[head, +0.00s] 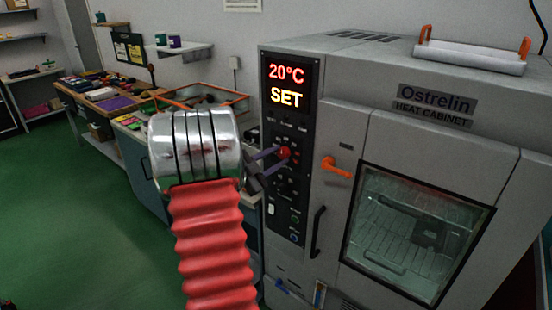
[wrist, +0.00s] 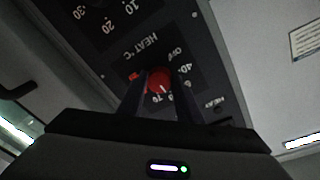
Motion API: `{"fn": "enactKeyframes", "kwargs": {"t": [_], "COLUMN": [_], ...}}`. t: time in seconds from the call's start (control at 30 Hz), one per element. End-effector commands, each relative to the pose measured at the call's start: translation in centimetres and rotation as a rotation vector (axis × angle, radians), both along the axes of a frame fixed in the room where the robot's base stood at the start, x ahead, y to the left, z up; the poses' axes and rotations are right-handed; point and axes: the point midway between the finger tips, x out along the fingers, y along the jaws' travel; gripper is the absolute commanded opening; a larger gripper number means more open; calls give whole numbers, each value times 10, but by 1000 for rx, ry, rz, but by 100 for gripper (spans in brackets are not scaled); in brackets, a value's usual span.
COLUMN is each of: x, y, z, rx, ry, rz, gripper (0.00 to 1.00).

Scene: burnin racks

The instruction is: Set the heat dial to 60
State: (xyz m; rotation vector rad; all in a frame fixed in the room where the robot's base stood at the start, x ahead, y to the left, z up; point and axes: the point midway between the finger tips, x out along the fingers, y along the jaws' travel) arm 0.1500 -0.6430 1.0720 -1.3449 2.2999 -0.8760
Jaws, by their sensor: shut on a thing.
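The heat dial (head: 284,153) is a small red knob on the black control panel of the heat cabinet. My gripper (head: 278,156) is shut on it, one finger on each side. In the wrist view the red dial (wrist: 158,80) sits between the two dark fingers (wrist: 159,92), with upside-down lettering HEAT °C, OFF, 40 and 70 around it. Which number the dial points at is not clear. The display (head: 286,84) above reads 20°C and SET.
The grey heat cabinet (head: 345,120) has an orange door latch (head: 337,167), a black handle (head: 318,232) and a glass window. Other small controls sit close around the dial. A cluttered workbench (head: 105,95) stands behind at left; the green floor (head: 60,200) there is open.

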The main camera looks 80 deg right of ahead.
Motion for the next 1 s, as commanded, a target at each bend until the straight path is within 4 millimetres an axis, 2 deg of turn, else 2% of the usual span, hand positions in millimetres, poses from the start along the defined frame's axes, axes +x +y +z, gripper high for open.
{"fn": "enactKeyframes", "kwargs": {"t": [0.17,0.2,0.47,0.77,1.0], "x": [-1,-1,0,1,12], "y": [1,1,0,2,20], "z": [-2,-2,-1,0,-1], "rx": [3,3,2,0,0], "ry": [-1,-1,-1,-1,-1], "rz": [-2,-2,-1,1,2], "gripper": [9,32,50,50,50]}}
